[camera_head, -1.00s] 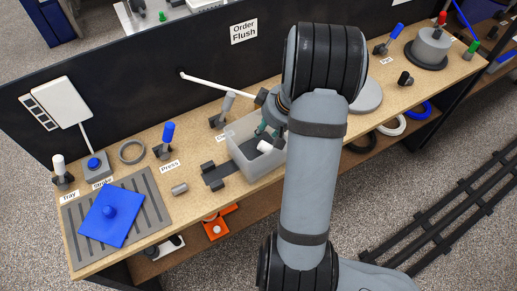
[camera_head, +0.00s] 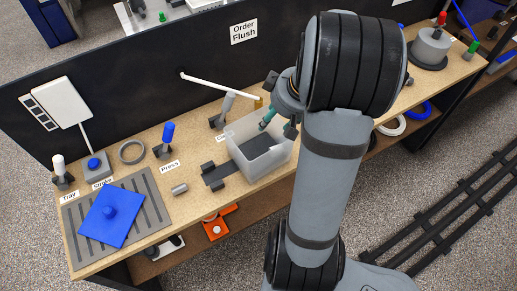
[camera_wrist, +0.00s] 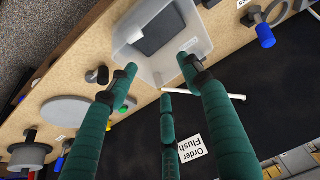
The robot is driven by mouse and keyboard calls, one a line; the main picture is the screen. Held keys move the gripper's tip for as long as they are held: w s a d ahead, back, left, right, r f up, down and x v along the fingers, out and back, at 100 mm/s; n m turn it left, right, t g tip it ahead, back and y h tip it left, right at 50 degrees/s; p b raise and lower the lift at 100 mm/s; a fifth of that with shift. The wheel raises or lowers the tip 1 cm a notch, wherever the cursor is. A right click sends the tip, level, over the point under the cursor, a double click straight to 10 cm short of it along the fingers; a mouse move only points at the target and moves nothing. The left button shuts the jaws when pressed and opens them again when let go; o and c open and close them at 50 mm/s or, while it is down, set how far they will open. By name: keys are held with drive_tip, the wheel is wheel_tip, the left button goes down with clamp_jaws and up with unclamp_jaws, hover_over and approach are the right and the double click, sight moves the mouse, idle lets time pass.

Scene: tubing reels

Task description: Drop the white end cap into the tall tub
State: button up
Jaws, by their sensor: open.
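The tall tub (camera_head: 270,165) is a pale, translucent open box on the bench, with a dark panel showing inside it. It also shows in the wrist view (camera_wrist: 182,62), at the top. My gripper (camera_head: 278,125) has teal fingers spread above the tub's back right rim. In the wrist view my gripper (camera_wrist: 158,82) is open, with nothing between its three fingers.
A dark flat piece (camera_head: 216,178) lies left of the tub. A grey cylinder (camera_head: 179,189) and a blue plate (camera_head: 112,222) on a ribbed tray lie farther left. A white rod (camera_head: 215,86) leans out behind. My arm covers part of the bench on the right.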

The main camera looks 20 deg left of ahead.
drive_tip(key=v, duration=0.4)
idle(0.4)
drive_tip(key=a+p+x, duration=0.1)
drive_tip(key=p+x, duration=0.1)
drive_tip(key=x, duration=0.6)
drive_tip(key=shift+w+a+p, duration=0.2)
drive_tip(key=shift+w+p, duration=0.1)
drive_tip(key=shift+w, duration=0.1)
idle(0.3)
